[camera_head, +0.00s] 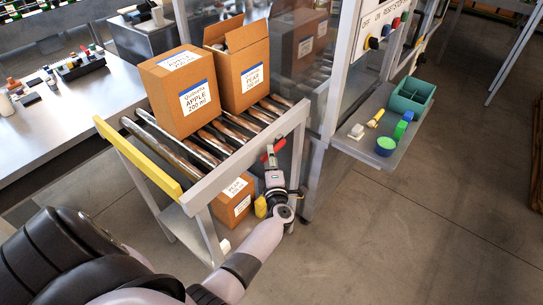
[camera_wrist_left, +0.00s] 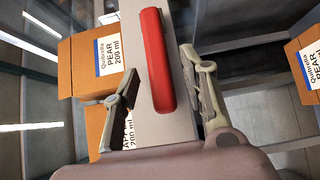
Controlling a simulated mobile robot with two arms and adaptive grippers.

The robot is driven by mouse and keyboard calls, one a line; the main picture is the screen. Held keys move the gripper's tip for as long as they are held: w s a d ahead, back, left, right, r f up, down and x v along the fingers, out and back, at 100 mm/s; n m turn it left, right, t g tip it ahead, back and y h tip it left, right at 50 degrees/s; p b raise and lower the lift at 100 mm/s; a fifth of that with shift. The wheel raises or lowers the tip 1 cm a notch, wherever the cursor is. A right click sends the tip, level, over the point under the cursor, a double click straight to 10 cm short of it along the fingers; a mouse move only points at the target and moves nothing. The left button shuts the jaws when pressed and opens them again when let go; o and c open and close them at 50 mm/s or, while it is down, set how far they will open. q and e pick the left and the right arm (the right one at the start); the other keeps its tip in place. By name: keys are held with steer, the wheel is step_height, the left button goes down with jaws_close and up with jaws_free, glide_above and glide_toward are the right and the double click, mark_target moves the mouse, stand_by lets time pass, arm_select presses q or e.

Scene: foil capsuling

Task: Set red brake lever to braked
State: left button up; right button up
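The red brake lever (camera_head: 278,146) is at the grey side rail of the roller conveyor, near its right end. In the left wrist view the red lever (camera_wrist_left: 157,62) is a long rounded bar in front of a grey rail, its near end between my fingers in the picture. My left gripper (camera_head: 271,162) is at the lever in the head view; the wrist view shows its two fingers (camera_wrist_left: 165,90) spread apart, with gaps on both sides of the lever. I cannot tell how deep the lever sits between them. My right gripper is not in view.
Two cardboard boxes, APPLE (camera_head: 185,92) and PEAR (camera_head: 243,70), stand on the conveyor (camera_head: 140,161). Another box (camera_head: 235,199) is below it. A shelf (camera_head: 372,149) with a green bin (camera_head: 411,96) and small items is at the right. Floor at the lower right is clear.

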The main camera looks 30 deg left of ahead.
arm_select(q)
jaws_close()
stand_by(0.4)
stand_by(0.4)
